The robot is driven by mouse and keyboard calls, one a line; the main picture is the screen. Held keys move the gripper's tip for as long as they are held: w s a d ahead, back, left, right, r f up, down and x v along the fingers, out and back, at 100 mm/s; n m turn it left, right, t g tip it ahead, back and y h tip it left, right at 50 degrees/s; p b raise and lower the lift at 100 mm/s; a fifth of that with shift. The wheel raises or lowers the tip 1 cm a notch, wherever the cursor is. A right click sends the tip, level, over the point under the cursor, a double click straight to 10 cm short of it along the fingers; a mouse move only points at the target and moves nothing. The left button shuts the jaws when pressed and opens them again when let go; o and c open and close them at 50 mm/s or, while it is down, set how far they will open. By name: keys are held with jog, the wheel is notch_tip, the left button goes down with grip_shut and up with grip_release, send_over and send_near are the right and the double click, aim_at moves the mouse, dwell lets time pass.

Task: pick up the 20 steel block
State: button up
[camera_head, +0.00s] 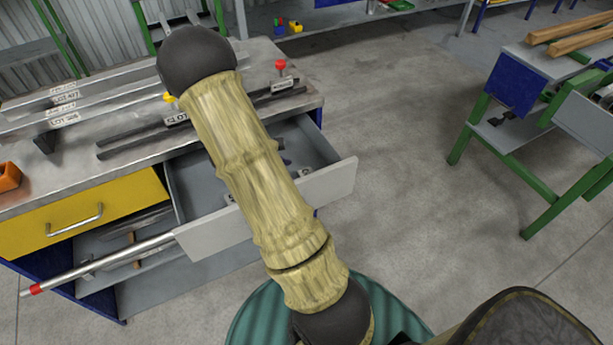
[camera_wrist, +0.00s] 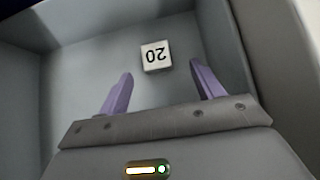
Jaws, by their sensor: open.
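The steel block marked 20 (camera_wrist: 156,57) lies on the floor of a grey drawer in the wrist view, its number upside down there. My gripper (camera_wrist: 160,82) is open, with its two purple fingers pointing toward the block. The block shows just beyond the fingertips, between their lines and nearer the right finger. Nothing is between the fingers. The open grey drawer (camera_head: 197,186) shows in the head view below the bench top. My own arm covers much of it there, and I cannot make out the block or my gripper in that view.
The drawer's grey front panel (camera_head: 336,187) and side walls stand close around my gripper. The yellow drawer (camera_head: 82,216) to the left is shut. A metal bar with a red end (camera_head: 36,289) sticks out below. Open floor (camera_head: 400,130) lies to the right.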

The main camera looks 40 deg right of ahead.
aim_at(306, 173)
jog(key=shift+d+f, duration=0.2)
jog(key=shift+d, duration=0.05)
jog(key=x, duration=0.5)
jog(key=shift+w+d, duration=0.25)
jog(key=shift+c, duration=0.5)
jog(key=c, duration=1.2)
notch_tip(306, 173, up, 10)
jog(key=shift+r+p, duration=0.1)
jog(key=shift+p, duration=0.55)
